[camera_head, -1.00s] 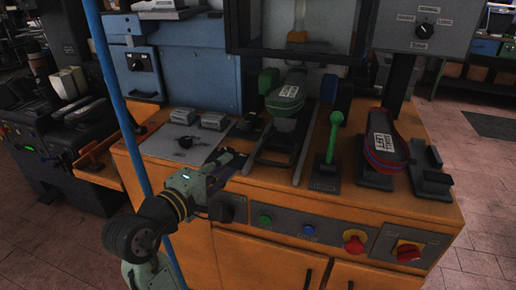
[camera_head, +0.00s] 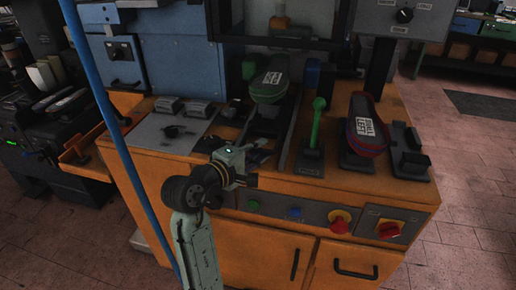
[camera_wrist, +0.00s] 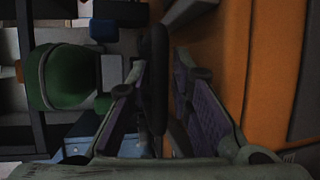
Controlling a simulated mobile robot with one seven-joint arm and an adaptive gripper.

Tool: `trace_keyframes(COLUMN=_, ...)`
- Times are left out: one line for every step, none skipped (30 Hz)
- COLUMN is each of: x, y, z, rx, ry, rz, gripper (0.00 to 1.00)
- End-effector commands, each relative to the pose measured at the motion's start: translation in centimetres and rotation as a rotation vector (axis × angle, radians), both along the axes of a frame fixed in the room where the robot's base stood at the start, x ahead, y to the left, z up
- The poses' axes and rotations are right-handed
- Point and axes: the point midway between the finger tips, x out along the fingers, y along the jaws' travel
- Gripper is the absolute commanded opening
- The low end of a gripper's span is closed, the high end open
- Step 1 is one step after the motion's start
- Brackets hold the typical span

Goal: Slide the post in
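The post stands on a dark sliding carriage (camera_head: 266,127) in the middle of the bench and carries a green shoe form (camera_head: 270,87) with a white label. The form also shows at left in the wrist view (camera_wrist: 70,78). My gripper (camera_head: 264,151) is at the front end of the carriage. In the wrist view my gripper (camera_wrist: 164,108) is open, with a dark upright bar (camera_wrist: 157,65) between its two fingers. I cannot tell whether either finger touches the bar. The post's lower part is mostly hidden.
A green lever (camera_head: 317,125) stands right of the carriage, close to my gripper. Further right are a red-and-blue shoe form (camera_head: 366,135) and an empty dark stand (camera_head: 408,150). The press frame (camera_head: 290,40) is behind. A red knob (camera_head: 339,221) is on the bench front.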

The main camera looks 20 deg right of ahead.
Motion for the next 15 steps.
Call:
trace_keyframes(x=0.04, y=-0.06, z=-0.01, rx=0.0, ry=0.0, rz=0.0, gripper=0.2)
trace_keyframes(x=0.05, y=-0.05, z=-0.01, rx=0.0, ry=0.0, rz=0.0, gripper=0.2)
trace_keyframes(x=0.05, y=-0.05, z=-0.02, rx=0.0, ry=0.0, rz=0.001, gripper=0.2)
trace_keyframes(x=0.05, y=-0.04, z=-0.01, rx=0.001, ry=-0.001, rz=0.001, gripper=0.2)
trace_keyframes(x=0.04, y=-0.03, z=-0.01, rx=0.001, ry=-0.001, rz=0.001, gripper=0.2)
trace_keyframes(x=0.05, y=-0.02, z=-0.01, rx=0.0, ry=-0.001, rz=0.001, gripper=0.2)
trace_keyframes(x=0.05, y=-0.02, z=0.0, rx=0.0, ry=-0.001, rz=0.001, gripper=0.19)
trace_keyframes(x=0.04, y=-0.01, z=0.0, rx=0.0, ry=-0.001, rz=0.001, gripper=0.17)
trace_keyframes(x=0.05, y=0.0, z=0.0, rx=0.0, ry=-0.001, rz=0.001, gripper=0.14)
trace_keyframes(x=0.05, y=0.0, z=0.01, rx=0.0, ry=-0.001, rz=0.001, gripper=0.12)
trace_keyframes(x=0.05, y=0.0, z=0.01, rx=0.0, ry=-0.001, rz=0.001, gripper=0.1)
trace_keyframes(x=0.04, y=0.01, z=0.01, rx=0.0, ry=-0.001, rz=0.001, gripper=0.08)
trace_keyframes(x=0.04, y=0.01, z=0.01, rx=0.0, ry=-0.001, rz=0.001, gripper=0.06)
trace_keyframes(x=0.05, y=0.02, z=0.01, rx=0.0, ry=-0.001, rz=0.001, gripper=0.04)
trace_keyframes(x=0.05, y=0.02, z=0.01, rx=0.0, ry=-0.001, rz=0.001, gripper=0.01)
